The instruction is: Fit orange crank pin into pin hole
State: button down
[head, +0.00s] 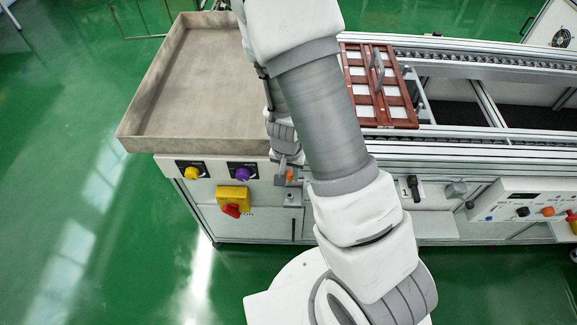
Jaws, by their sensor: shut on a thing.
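The orange crank pin (290,174) shows as a small orange spot at the front edge of the conveyor bench, left of my arm. My gripper (286,164) points down there, partly hidden by my own arm, and is shut on the pin. A small grey metal fitting (291,197) sits on the bench front just below the pin. It may hold the pin hole, but the hole itself is too small to make out. I cannot tell whether the pin touches the fitting.
Left of the pin are a yellow knob (191,173), a purple knob (243,173) and a red-and-yellow switch (232,201). A grey tray (150,98) stands behind them. A brown frame with white panels (409,104) lies on the conveyor. A black handle (414,188) is at right.

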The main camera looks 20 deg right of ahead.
aim_at(290, 180)
jog(key=shift+f+b, duration=2.6)
jog(key=shift+f, duration=0.2)
jog(key=shift+f+b, duration=1.35)
jog(key=shift+f, duration=0.15)
jog(key=c, duration=0.6)
grip_release()
jog(key=r+p, duration=0.3)
jog(key=r, duration=0.2)
jog(key=s+a+r+p, duration=0.1)
jog(key=r+p, duration=0.2)
jog(key=r, duration=0.3)
jog(key=s+r+p, duration=0.1)
jog(key=r+p, duration=0.2)
jog(key=r, duration=0.3)
jog(key=shift+s+a+r+p, duration=0.15)
jog(key=shift+a+p, duration=0.1)
jog(key=shift+p, duration=0.05)
